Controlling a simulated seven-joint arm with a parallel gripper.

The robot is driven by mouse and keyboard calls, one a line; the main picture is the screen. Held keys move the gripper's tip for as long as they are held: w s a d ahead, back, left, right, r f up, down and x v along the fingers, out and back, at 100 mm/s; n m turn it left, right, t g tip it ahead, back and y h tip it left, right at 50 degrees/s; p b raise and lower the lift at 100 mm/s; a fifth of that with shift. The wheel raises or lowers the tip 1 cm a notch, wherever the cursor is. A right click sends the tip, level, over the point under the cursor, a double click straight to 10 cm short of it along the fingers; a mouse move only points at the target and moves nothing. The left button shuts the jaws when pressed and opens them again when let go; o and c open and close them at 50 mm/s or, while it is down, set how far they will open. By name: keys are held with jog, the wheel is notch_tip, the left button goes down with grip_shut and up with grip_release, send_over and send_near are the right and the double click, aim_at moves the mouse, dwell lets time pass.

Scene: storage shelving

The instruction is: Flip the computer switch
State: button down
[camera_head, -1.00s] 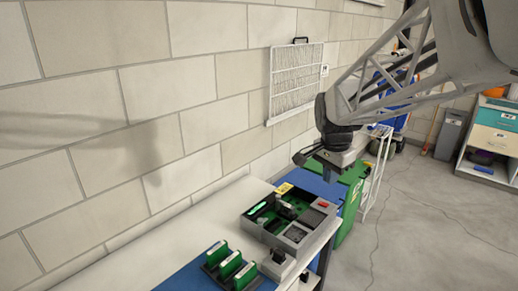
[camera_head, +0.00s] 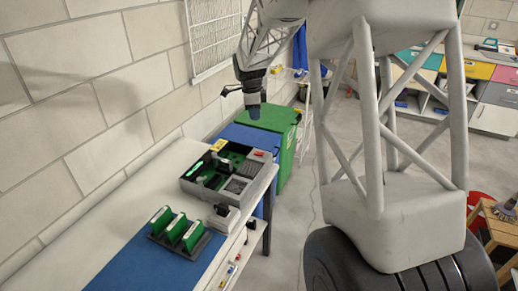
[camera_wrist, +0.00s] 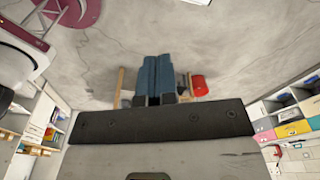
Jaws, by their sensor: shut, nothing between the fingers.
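The computer, an open grey case (camera_head: 196,190) with green boards inside, sits on the white table beside the wall in the head view. A small red part (camera_head: 259,153) shows at its far right corner; I cannot tell whether it is the switch. My gripper (camera_head: 254,112) hangs above and beyond the case, apart from it, pointing down. In the wrist view my two blue-grey fingers (camera_wrist: 153,62) are together with nothing between them. The computer is not visible in the wrist view.
A dark rack (camera_head: 178,240) with several green cards stands on a blue mat (camera_head: 130,262) nearer on the table. A small grey box (camera_head: 223,218) adjoins the case. Blue and green bins (camera_head: 285,120) stand beyond the table. The white tabletop (camera_head: 120,215) along the wall is clear.

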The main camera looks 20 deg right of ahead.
aim_at(261, 154)
jog(key=w+d+f+m, duration=0.3)
jog(key=w+f+m, duration=0.1)
jog(key=w+f, duration=0.4)
jog(key=shift+w+d+m+g, duration=0.3)
jog(key=shift+d+m+g, duration=0.05)
jog(key=shift+m+g, duration=0.05)
jog(key=shift+f, duration=0.1)
jog(key=f, duration=0.4)
jog(key=s+d+f, duration=0.1)
jog(key=f, duration=0.8)
jog(key=shift+s+d+f, duration=0.15)
jog(key=shift+s+f, duration=0.05)
jog(key=shift+f, duration=0.15)
